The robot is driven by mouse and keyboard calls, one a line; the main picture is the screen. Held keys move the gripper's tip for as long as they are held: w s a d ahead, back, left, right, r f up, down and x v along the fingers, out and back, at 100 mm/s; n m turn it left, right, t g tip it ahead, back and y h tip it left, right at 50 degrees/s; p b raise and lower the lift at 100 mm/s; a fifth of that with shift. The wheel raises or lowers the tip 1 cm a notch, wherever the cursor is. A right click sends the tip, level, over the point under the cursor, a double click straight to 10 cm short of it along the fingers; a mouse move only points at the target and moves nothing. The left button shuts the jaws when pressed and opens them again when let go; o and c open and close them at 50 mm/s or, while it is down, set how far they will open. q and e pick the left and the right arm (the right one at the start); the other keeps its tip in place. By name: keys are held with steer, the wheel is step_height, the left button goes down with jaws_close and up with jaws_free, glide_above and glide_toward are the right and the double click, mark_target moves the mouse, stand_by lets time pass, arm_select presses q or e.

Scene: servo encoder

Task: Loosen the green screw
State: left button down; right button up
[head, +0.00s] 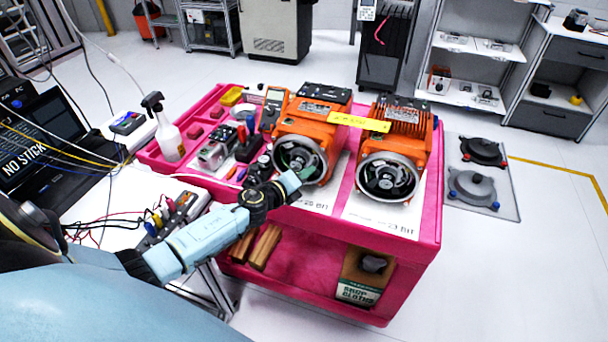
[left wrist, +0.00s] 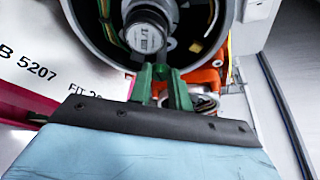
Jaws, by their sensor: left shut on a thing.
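Two orange servo motors stand on a pink cart, the left one (head: 300,125) and the right one (head: 398,150), each with an open round encoder housing facing me. My left gripper (head: 297,178) is at the lower rim of the left motor's housing; its fingertips are hard to see in the head view. In the left wrist view, the gripper (left wrist: 163,85) has two close green prongs reaching to the lower edge of the round housing (left wrist: 95,45). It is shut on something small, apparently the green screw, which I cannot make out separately. The right gripper is out of view.
A yellow label (head: 358,122) spans the motors. Two round covers (head: 472,187) lie on a floor mat at right. A laptop (head: 45,135) and cables are at left.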

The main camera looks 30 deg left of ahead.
arm_select(q)
steer(key=shift+f+n+t+b, duration=0.2)
steer(key=shift+n+t+b, duration=0.65)
steer(key=shift+n+b, duration=1.4)
steer(key=shift+f+n+t+b, duration=0.2)
steer(key=shift+n+t+b, duration=0.7)
steer(key=shift+n+b, duration=1.35)
steer(key=shift+f+n+t+b, duration=0.2)
steer(key=shift+n+t+b, duration=0.65)
steer(key=shift+n+b, duration=1.4)
steer(key=c, duration=1.3)
jaws_free()
steer(key=v, duration=1.3)
steer(key=shift+s+p, duration=0.15)
steer(key=shift+p, duration=0.2)
